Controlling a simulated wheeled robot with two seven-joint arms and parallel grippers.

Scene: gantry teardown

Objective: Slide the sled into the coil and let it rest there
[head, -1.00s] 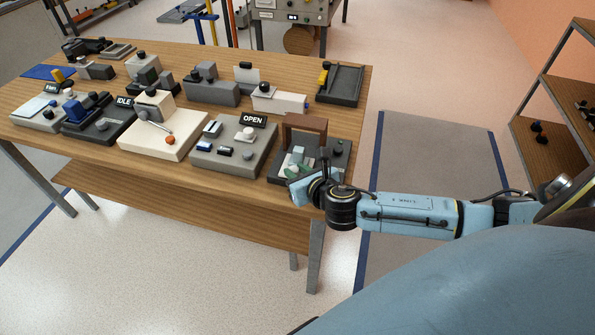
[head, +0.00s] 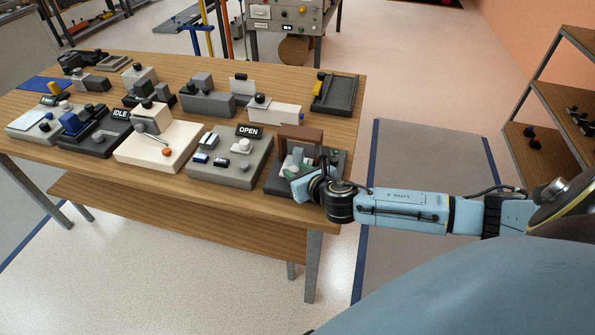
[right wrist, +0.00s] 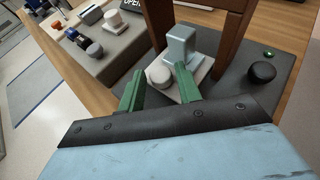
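The sled (right wrist: 181,46), a pale plate with a grey-blue upright block and a round white knob (right wrist: 158,74), sits on a dark base (right wrist: 237,110) at the table's front right corner. The coil appears to be the brown arch (head: 301,133) on this base; it also shows in the right wrist view (right wrist: 235,45). The sled's block is at the arch opening, between its legs; I cannot tell how far in. My right gripper (head: 304,172) has green fingers apart, one on each side of the knob; contact is unclear. My left gripper is out of view.
A grey fixture with an OPEN sign (head: 249,131) stands just left of the dark base. Other fixtures fill the table (head: 200,225), including a cream one (head: 160,150). A black tray (head: 336,93) lies behind.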

